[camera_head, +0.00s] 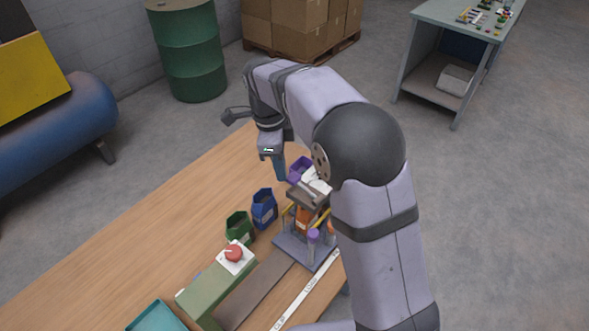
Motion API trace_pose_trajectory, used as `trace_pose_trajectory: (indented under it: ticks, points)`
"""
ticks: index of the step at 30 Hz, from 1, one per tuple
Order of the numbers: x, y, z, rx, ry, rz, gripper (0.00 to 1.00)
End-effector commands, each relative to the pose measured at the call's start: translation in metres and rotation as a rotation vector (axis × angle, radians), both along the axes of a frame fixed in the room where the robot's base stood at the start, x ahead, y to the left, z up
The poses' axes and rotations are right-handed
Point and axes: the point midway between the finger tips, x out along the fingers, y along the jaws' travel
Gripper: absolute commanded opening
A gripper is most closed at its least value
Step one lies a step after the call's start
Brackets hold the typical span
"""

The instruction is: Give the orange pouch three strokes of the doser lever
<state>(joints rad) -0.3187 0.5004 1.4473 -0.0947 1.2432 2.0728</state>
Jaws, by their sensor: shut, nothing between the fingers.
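The doser stand (308,196) is near the table's right edge, partly hidden by my arm. An orange item (303,221), which looks like the orange pouch, is inside its frame, between the posts; its fill cannot be seen. A pale part with a light bar (318,184) is at the stand's top; I cannot tell whether it is the lever. My gripper (280,174) points down, shut and empty, behind and left of the stand, near a purple pouch (299,168). I cannot tell whether it touches anything.
A blue pouch (263,209) and a green pouch (238,227) stand left of the doser. A red button (233,253) on a white plate, a brown strip (252,290) and a teal tray (155,316) are nearer. The table's (150,225) left side is clear.

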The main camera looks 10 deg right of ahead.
Motion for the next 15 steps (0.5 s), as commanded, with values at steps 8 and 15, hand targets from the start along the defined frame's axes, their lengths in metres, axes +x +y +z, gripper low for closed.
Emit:
trace_pose_trajectory:
  ticks: [8,15]
  points:
    - [0.0,0.0,0.0,0.001,-0.001,0.0,0.0]
    - [0.002,0.003,0.02,0.003,-0.007,0.001,0.0]
